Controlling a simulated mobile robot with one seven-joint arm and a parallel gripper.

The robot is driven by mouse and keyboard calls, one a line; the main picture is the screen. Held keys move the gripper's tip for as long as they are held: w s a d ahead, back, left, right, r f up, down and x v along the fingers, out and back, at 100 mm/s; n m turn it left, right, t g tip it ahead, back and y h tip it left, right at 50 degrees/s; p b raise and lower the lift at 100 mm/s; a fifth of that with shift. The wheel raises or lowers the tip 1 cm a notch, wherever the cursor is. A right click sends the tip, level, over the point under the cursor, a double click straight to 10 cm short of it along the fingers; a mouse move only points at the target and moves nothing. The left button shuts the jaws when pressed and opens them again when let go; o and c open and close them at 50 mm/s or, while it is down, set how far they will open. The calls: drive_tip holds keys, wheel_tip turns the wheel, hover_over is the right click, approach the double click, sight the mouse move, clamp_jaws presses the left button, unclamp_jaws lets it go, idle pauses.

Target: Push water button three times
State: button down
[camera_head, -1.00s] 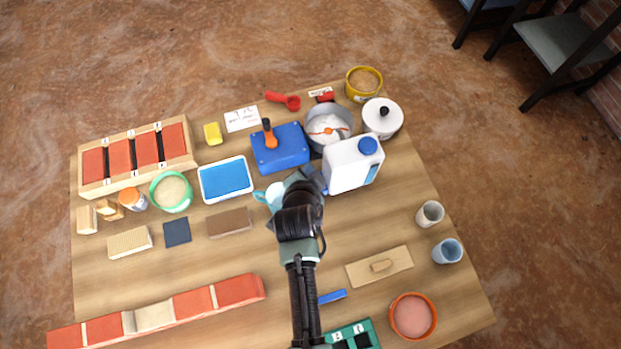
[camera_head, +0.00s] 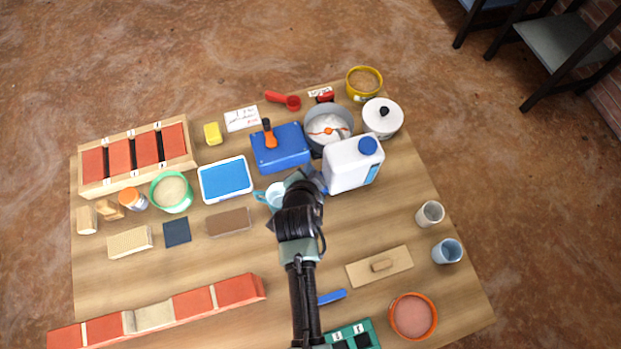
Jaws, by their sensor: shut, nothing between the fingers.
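A white water container (camera_head: 352,165) with a blue round cap (camera_head: 368,146) stands right of the table's middle. I cannot clearly make out a button on it; its lower left side is partly covered by my arm. My gripper (camera_head: 314,180) is shut and empty, close to the container's lower left side. My wrist hides part of it, and I cannot tell whether it touches the container. A light blue jug (camera_head: 275,194) stands just left of my gripper, partly hidden by my arm.
A grey mixing bowl (camera_head: 330,118) and a blue box (camera_head: 281,158) with an orange handle stand behind. A white lidded pot (camera_head: 383,118) is behind right. A small red object (camera_head: 325,97) lies by a label at the back.

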idle(0.3)
drive_tip(key=m, duration=0.2)
drive_tip(key=m+b, duration=0.1)
drive_tip(key=m, duration=0.1)
drive_tip(key=shift+w+d+r, duration=0.1)
drive_tip(key=shift+d+r, duration=0.05)
drive_tip(key=shift+r, duration=0.15)
drive_tip(key=r+m+b, duration=0.1)
drive_tip(key=m, duration=0.3)
drive_tip(key=r+m+b, duration=0.1)
drive_tip(key=m, duration=0.3)
drive_tip(key=r+m+y+b, duration=0.1)
drive_tip(key=m, duration=0.4)
drive_tip(key=shift+d+r, duration=0.15)
drive_tip(key=shift+d, duration=0.05)
drive_tip(key=shift+b, duration=0.35)
wheel_tip(320, 180, down, 8)
drive_tip(key=b, duration=0.8)
drive_tip(key=shift+f, duration=0.45)
